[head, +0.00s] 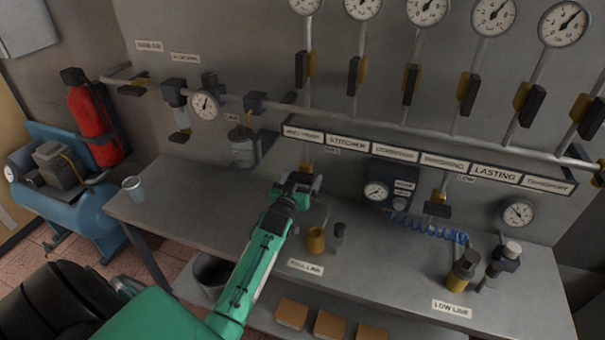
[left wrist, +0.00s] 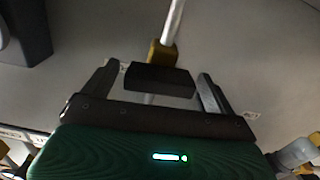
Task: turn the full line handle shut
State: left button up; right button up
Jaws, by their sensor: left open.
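The full line valve has a yellow body (left wrist: 162,52) on a pale pipe and a dark block-shaped handle (left wrist: 158,79). In the left wrist view the handle lies crosswise to the pipe. My left gripper (left wrist: 157,86) is open, with one finger on each side of the handle. Gaps show between the fingers and the handle's ends. My right gripper is not in view.
To the right, the low line valve handle (head: 437,209) sits crosswise on its pipe, beside a regulator box (head: 388,193) with a gauge. A brass cup (head: 316,240) and a dark fitting (head: 338,236) stand on the bench below my gripper. The bench's left part is mostly clear around a cup (head: 133,188).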

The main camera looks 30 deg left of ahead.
pick_arm(q)
jog(key=shift+x, duration=0.75)
jog(key=shift+w, duration=0.2)
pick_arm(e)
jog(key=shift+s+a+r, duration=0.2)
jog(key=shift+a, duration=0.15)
pick_arm(q)
jog(key=c, duration=0.9)
jog(key=shift+m, duration=0.7)
jog(key=shift+c, duration=0.4)
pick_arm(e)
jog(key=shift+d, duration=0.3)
pick_arm(q)
jog(key=o, duration=1)
